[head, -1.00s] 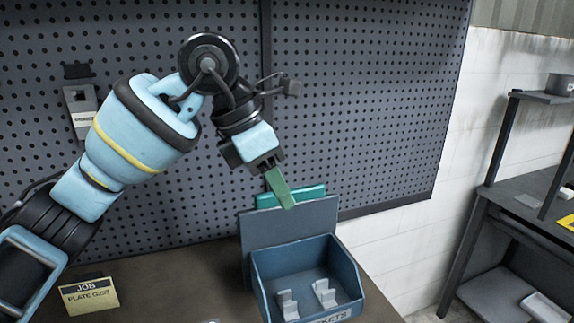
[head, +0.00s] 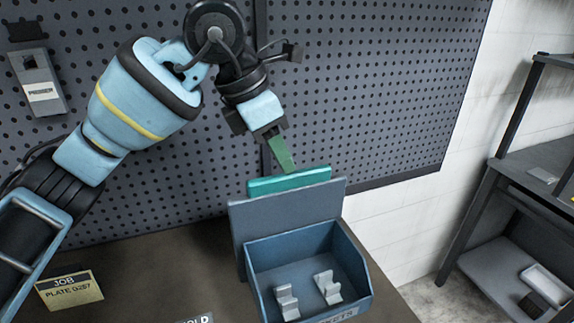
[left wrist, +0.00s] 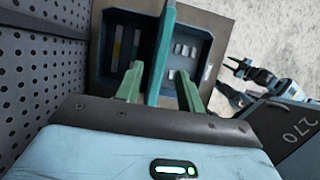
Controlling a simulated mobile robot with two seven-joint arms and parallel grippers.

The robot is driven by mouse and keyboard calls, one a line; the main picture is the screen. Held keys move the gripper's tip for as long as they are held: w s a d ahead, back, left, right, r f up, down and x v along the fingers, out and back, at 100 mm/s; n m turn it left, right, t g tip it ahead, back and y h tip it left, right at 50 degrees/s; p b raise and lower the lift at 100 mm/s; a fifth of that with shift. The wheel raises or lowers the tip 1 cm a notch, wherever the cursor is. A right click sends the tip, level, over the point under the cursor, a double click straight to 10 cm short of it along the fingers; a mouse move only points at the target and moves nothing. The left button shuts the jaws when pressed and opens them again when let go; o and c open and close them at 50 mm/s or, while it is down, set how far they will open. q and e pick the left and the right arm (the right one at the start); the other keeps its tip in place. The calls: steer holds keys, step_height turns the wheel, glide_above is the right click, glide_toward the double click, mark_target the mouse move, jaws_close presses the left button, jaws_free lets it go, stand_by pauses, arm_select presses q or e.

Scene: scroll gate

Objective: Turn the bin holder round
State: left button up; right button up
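The bin holder has a grey upright plate (head: 290,205), a teal panel (head: 288,182) behind it, and a blue bin (head: 350,262) in front with light grey brackets (head: 328,287). In the left wrist view the teal panel (left wrist: 163,50) stands between two bin sides: brackets to the right, yellow and pale items to the left. My left gripper (head: 292,170) is at the teal panel's top edge. In the wrist view its green fingers (left wrist: 160,78) are apart, either side of the panel, with gaps showing.
A pegboard (head: 370,90) rises behind the bench. A job card (head: 70,290) stands on the bench (head: 165,270) at left, with bare surface between it and the holder. A grey shelf unit (head: 520,200) stands apart at right.

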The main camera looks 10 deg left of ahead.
arm_select(q)
steer(key=shift+x, duration=2)
jaws_close()
